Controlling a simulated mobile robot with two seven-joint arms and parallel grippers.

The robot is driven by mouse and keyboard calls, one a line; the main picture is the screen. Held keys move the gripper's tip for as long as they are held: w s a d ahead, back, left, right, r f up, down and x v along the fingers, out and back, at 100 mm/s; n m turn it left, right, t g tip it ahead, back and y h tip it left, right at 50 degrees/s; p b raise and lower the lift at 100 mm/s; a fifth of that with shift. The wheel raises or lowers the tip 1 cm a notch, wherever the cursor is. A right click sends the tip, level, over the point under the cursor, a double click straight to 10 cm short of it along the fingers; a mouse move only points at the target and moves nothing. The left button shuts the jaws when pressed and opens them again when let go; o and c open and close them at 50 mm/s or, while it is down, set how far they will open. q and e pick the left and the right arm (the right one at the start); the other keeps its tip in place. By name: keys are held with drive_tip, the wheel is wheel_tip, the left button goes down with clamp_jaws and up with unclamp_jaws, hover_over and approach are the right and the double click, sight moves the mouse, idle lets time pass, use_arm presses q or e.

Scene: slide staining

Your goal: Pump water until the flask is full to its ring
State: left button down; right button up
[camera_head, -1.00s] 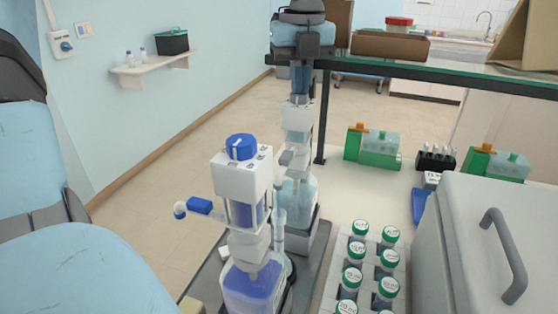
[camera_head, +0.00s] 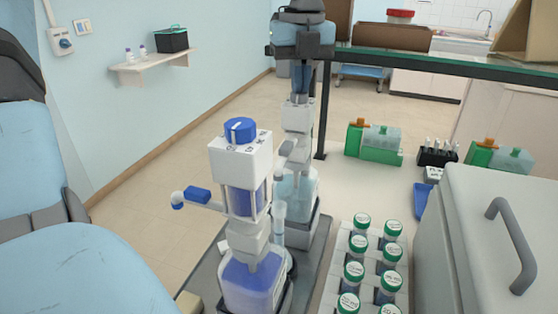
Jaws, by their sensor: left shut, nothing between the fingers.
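My left gripper (camera_head: 301,96) points down at the top of the rear water dispenser (camera_head: 298,122), a white pump head on a clear bottle. Its fingers look closed together, with nothing seen between them. Contact with the pump top is hard to tell. The dispenser's spout reaches forward and left. A clear narrow-necked flask (camera_head: 279,222) stands below it, between the two dispensers. The front bottle partly hides the flask's lower part. Its ring and water level are too small to read. My right gripper is not in view.
A blue-capped dispenser (camera_head: 240,160) on a blue-filled bottle stands close in front, its blue-tipped spout pointing left. A rack (camera_head: 330,295) of green-capped jars is on the right, beside a grey cabinet (camera_head: 480,240). Green holders (camera_head: 374,155) stand farther back. A dark-edged bench (camera_head: 420,65) crosses behind.

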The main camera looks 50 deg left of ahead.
use_arm(q)
drive_tip(key=shift+f, duration=0.1)
idle(0.7)
drive_tip(key=shift+r+p, duration=1.55)
drive_tip(key=shift+r, duration=1.75)
drive_tip(key=shift+r, duration=0.1)
wheel_tip(320, 180, up, 5)
drive_tip(key=p, duration=0.2)
drive_tip(key=shift+p, duration=0.4)
drive_tip(key=shift+f, duration=0.2)
